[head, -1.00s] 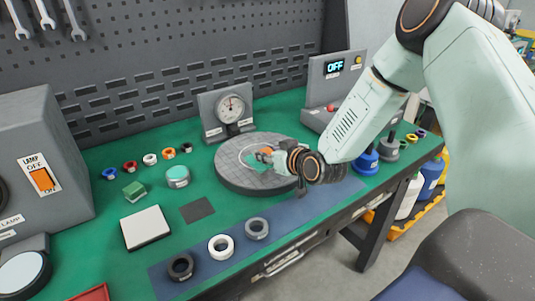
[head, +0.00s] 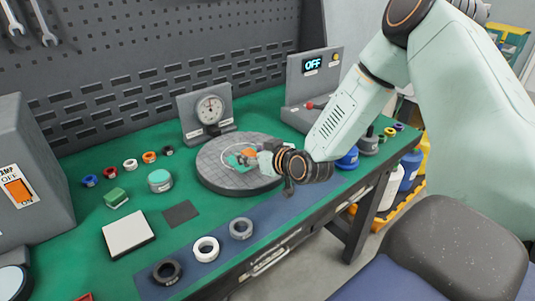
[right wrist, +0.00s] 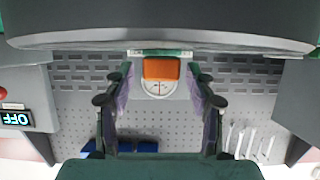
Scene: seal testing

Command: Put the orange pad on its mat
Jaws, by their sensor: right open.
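The orange pad (head: 250,152) is small and is on or just above the round grey disc (head: 215,180), partly hidden by my right gripper in the head view. My right gripper (head: 247,158) reaches in low over the disc from the right. In the right wrist view the orange pad (right wrist: 161,68) shows as a block between the two open fingertips (right wrist: 160,80), with a gap on each side. A dark grey square mat (head: 181,214) lies bare on the green bench, left of the disc. My left gripper is not in view.
A dial gauge (head: 210,108) stands behind the disc, and a box reading OFF (head: 312,66) stands behind right. A white square plate (head: 128,234), a green block (head: 117,197) and a teal round piece (head: 160,181) are at left. Several rings lie along the front and back.

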